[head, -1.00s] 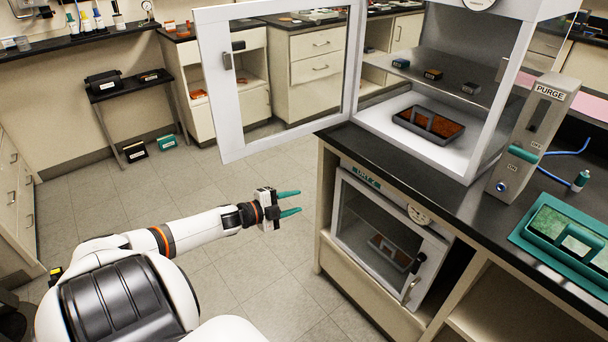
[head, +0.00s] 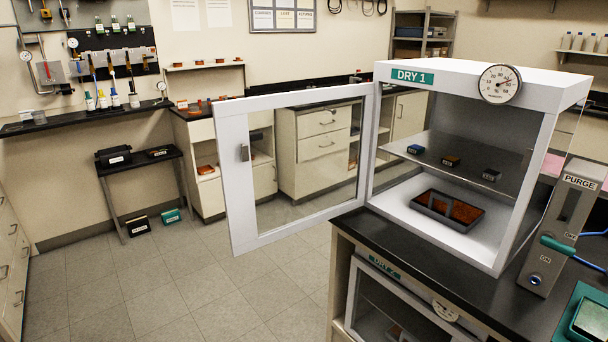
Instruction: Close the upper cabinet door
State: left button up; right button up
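The upper cabinet (head: 470,252), labelled DRY 1, stands on the black counter with its front open. Its upper cabinet door (head: 238,198), a white frame with a clear pane, is swung wide out to the left from the cabinet's left edge. A small grey handle (head: 244,153) sits on the door's free left side. Inside are a shelf with several small boxes (head: 451,160) and a dark tray with orange-brown contents (head: 448,210) on the floor. Neither of my grippers shows in the head view now.
A lower cabinet (head: 352,300) with a closed door sits under the black counter (head: 372,232). The PURGE unit (head: 562,225) stands right of the upper cabinet. The floor (head: 190,290) left of the counter is clear.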

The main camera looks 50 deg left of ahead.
aim_at(230, 117)
jog(key=j+z, duration=0.15)
jog(key=j, duration=0.8)
jog(key=j+z, duration=0.15)
jog(key=j, duration=0.8)
jog(key=j+z, duration=0.15)
jog(key=j, duration=0.8)
jog(key=k+j+z, duration=0.15)
jog(key=j, duration=0.8)
